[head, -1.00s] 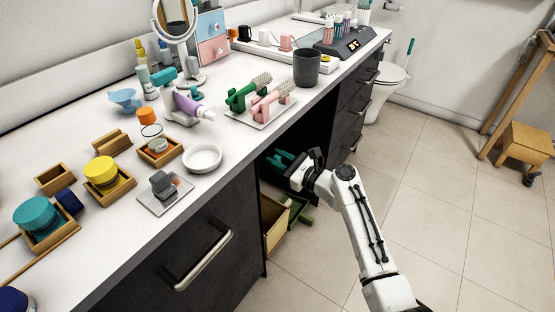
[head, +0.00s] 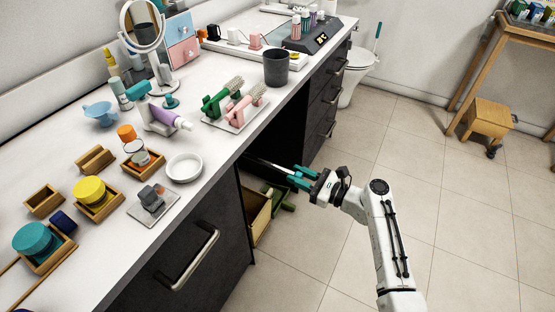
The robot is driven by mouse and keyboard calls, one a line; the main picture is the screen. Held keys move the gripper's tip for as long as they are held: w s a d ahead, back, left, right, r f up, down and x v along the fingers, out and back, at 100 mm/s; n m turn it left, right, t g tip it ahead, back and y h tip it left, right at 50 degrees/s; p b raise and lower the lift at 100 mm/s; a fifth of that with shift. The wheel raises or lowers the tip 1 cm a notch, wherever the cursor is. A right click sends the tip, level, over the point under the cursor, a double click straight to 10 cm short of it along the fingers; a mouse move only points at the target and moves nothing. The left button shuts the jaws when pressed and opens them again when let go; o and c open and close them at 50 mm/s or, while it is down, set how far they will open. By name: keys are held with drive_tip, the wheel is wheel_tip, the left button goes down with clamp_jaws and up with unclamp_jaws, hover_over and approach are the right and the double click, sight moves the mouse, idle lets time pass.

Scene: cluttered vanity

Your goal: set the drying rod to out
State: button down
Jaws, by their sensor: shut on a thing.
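The drying rod (head: 271,164) shows as a thin grey bar reaching out of the dark open bay under the counter, towards my gripper. My gripper (head: 297,178), with teal parts at its front, is in front of this bay, below the counter edge. It is shut on the outer end of the rod. The exact contact is small and partly covered by the teal parts. The rod's inner end is lost in the shadow of the bay.
A wooden bin (head: 257,214) and a green item (head: 281,198) sit low in the bay. A drawer front with a metal handle (head: 190,258) stands at left, dark drawers (head: 322,115) at right. The crowded counter (head: 205,205) is above.

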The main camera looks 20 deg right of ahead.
drive_tip(key=p+v, duration=0.1)
drive_tip(key=v, duration=0.3)
drive_tip(key=shift+s+d, duration=0.25)
drive_tip(key=c, duration=0.8)
unclamp_jaws()
drive_tip(key=shift+c, duration=0.2)
drive_tip(key=shift+d, duration=0.1)
drive_tip(key=v, duration=1.1)
